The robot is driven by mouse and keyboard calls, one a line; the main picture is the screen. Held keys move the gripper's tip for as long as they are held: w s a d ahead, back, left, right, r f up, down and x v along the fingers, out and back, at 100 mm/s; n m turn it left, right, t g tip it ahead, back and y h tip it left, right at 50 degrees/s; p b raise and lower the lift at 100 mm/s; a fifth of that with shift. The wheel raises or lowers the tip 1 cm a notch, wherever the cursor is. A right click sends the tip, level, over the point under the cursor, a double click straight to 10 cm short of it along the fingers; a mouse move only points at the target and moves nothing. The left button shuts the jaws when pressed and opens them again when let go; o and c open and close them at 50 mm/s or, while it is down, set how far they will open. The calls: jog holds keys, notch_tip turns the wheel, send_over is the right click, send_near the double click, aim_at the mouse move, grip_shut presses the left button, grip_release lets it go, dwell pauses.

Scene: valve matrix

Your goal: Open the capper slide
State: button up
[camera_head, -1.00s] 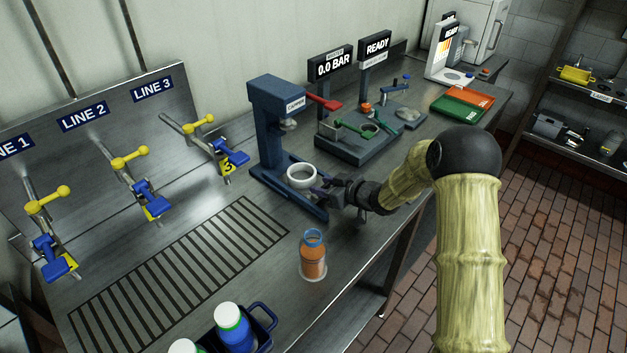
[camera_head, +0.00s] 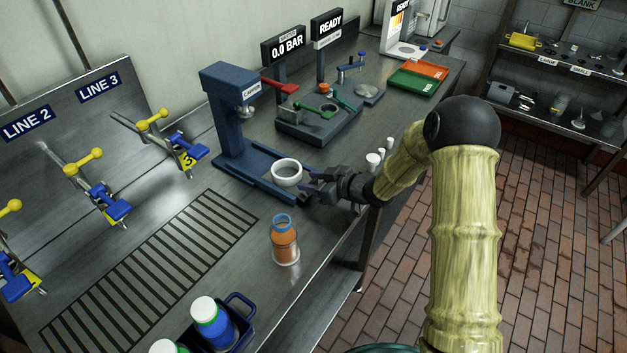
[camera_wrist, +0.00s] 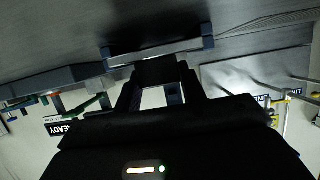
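The capper (camera_head: 232,105) is a blue press with a red lever, standing on the bench at the middle left of the head view. Its blue slide base (camera_head: 245,175) extends toward the bench's front edge, with a white ring (camera_head: 287,182) at the front part. My gripper (camera_head: 313,187) is beside the slide's front end, right of the ring. Its fingers look spread, with nothing seen held. In the wrist view, my gripper (camera_wrist: 155,88) points at a dark bar with a light face (camera_wrist: 155,51), likely the slide's front. Contact cannot be told.
An orange bottle (camera_head: 285,242) stands in front of the capper. A blue carrier (camera_head: 240,303) holds capped bottles. A fixture with a green handle (camera_head: 318,112) is behind. Small white-topped items (camera_head: 373,160) stand right of my gripper. The slatted grate (camera_head: 150,270) is clear.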

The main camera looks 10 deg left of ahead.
jog(key=o, duration=0.4)
jog(key=b+v, duration=0.1)
jog(key=v, duration=1.6)
jog(key=shift+d, duration=0.15)
jog(key=s+d+r+m+t+h+p, duration=0.2)
jog(key=d+r+m+h, duration=0.1)
jog(key=d+m+h, duration=0.55)
jog(key=s+d+m+g+h+p, duration=0.1)
jog(key=s+d+m+g+h, duration=0.1)
jog(key=s, duration=1.3)
jog(key=r+m+g+h, duration=0.1)
jog(key=m+g, duration=0.1)
jog(key=g, duration=0.1)
jog(key=shift+s+p, duration=0.3)
jog(key=shift+s, duration=0.1)
